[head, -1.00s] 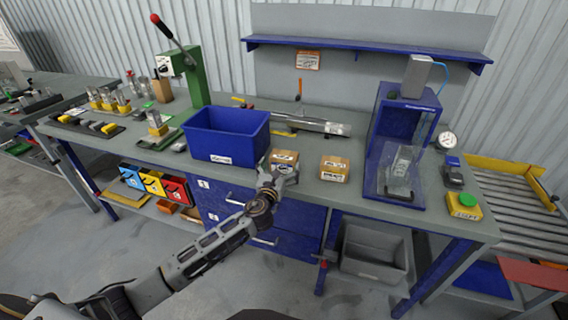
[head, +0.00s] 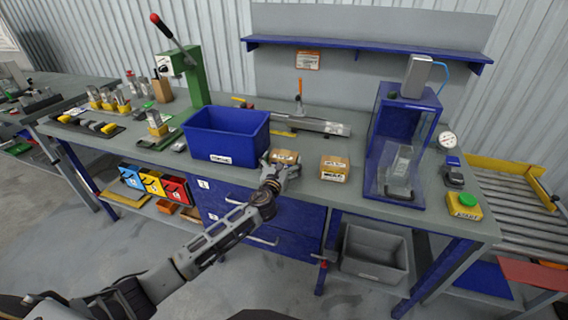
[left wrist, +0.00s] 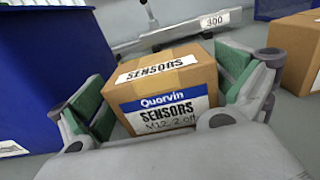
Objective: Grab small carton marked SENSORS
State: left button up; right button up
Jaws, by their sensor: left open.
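The small carton marked SENSORS (left wrist: 162,90) is brown cardboard with a white and blue label and stands upright on the bench. In the head view the carton (head: 286,156) is partly hidden behind my left gripper. My left gripper (head: 279,168) is open in front of the carton. In the left wrist view the green-padded fingers of the left gripper (left wrist: 165,98) stand on either side of the carton. A gap shows at least on the right side; whether the left pad touches cannot be told. My right gripper is not in view.
A blue bin (head: 228,138) stands just left of the carton. A second carton (head: 334,168) stands to the right, with a blue guarded fixture (head: 403,140) beyond it. A metal rail device (head: 318,125) lies behind. Drawers (head: 240,205) sit under the bench edge.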

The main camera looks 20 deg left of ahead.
pick_arm(q)
jog(key=shift+w, duration=1.05)
jog(key=shift+c, duration=0.6)
jog(key=c, duration=0.7)
jog(key=shift+c, duration=0.2)
jog(key=shift+r, duration=0.2)
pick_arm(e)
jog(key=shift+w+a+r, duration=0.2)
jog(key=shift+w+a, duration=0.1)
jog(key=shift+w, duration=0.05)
